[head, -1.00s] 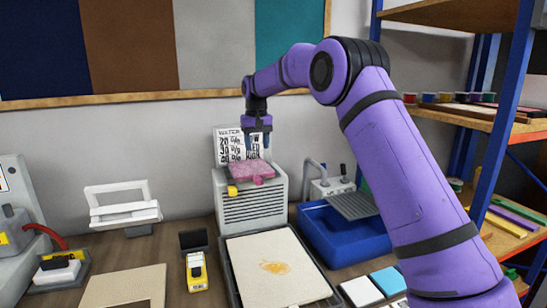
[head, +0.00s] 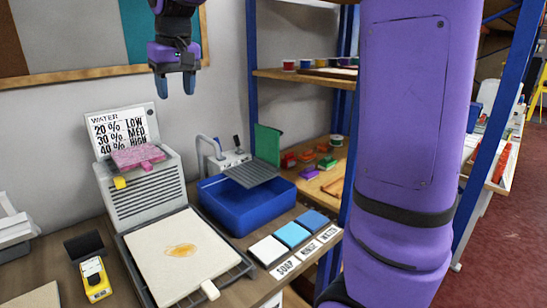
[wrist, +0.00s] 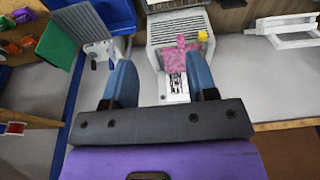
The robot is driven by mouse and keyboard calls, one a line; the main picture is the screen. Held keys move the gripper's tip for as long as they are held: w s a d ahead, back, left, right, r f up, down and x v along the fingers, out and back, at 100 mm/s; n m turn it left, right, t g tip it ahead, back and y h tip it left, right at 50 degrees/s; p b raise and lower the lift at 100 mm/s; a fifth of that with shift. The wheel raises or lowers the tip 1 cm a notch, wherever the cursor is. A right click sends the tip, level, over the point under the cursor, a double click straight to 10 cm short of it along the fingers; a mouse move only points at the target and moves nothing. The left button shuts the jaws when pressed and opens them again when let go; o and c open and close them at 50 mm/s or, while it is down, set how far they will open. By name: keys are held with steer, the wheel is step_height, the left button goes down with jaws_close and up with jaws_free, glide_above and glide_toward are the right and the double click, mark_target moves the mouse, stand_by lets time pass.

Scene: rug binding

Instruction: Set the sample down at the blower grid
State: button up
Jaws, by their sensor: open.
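The pink sample (head: 138,156), a fuzzy square with a pink tab, lies on top of the white blower (head: 144,200), which has a slatted front. The grid itself is hidden under the sample. The sample also shows in the wrist view (wrist: 180,54), beyond my fingertips. My gripper (head: 174,90) is open and empty, up above and to the right of the sample, clear of it. In the wrist view its two blue fingers stand apart with nothing between them (wrist: 161,85).
A card with water percentages (head: 121,130) stands behind the sample. A yellow knob (head: 120,182) is on the blower. In front lies a stained beige piece (head: 180,252) on a dark tray. A blue basin (head: 246,203) is at right, beside shelving (head: 300,76).

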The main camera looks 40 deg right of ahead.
steer(key=s+d+f+t, duration=0.1)
steer(key=s+f, duration=0.3)
steer(key=s, duration=1)
steer(key=s+d+f+t, duration=0.1)
steer(key=s+f, duration=0.3)
steer(key=s, duration=1)
steer(key=shift+s+d+f+t, duration=0.15)
steer(key=shift+s+d+t, duration=0.15)
steer(key=shift+d, duration=0.1)
